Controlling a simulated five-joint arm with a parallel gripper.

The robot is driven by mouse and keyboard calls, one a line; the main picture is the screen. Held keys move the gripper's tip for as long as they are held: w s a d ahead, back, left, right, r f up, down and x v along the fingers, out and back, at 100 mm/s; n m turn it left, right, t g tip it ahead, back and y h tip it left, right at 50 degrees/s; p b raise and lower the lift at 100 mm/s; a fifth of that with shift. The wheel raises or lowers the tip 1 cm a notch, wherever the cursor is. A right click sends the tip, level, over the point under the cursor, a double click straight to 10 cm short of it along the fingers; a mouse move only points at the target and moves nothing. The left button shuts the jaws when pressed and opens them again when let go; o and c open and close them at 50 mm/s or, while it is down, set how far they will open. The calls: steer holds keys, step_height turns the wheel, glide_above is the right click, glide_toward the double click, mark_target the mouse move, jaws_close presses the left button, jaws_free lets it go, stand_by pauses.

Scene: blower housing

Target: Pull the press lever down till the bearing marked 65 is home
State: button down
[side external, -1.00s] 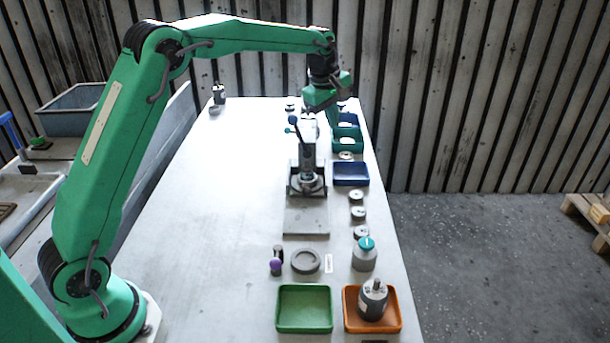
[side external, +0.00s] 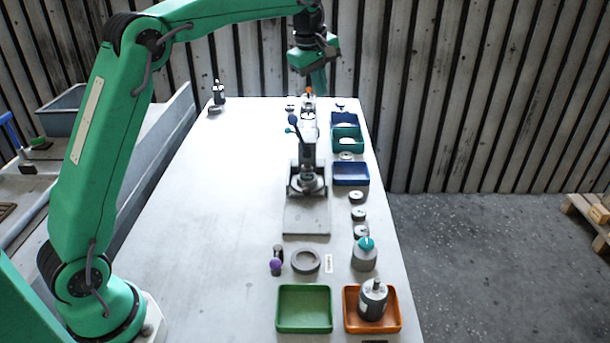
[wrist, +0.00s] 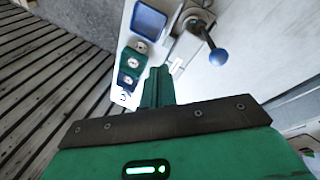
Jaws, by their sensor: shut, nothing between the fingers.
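The press (side external: 307,172) stands on a grey base plate (side external: 306,222) in the middle of the table. Its lever (side external: 299,132) tilts up and to the left, ending in a dark blue knob (side external: 293,119). In the wrist view the blue knob (wrist: 218,57) and the lever (wrist: 205,36) are at the upper right. My gripper (side external: 318,84) is shut and empty, raised beyond the press and apart from the lever. Its closed fingers (wrist: 158,86) point up in the wrist view. No marking 65 is readable, and I cannot tell how the bearing sits in the press.
Blue and green trays (side external: 350,173) and several ring-shaped parts (side external: 358,213) line the right side. In front are a green tray (side external: 304,308), an orange tray (side external: 399,322) holding a motor-like part (side external: 373,300), and a teal-capped bottle (side external: 364,257). The table's left half is mostly clear.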

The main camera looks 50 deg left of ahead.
steer(key=shift+s+r, duration=0.1)
steer(key=shift+r, duration=0.25)
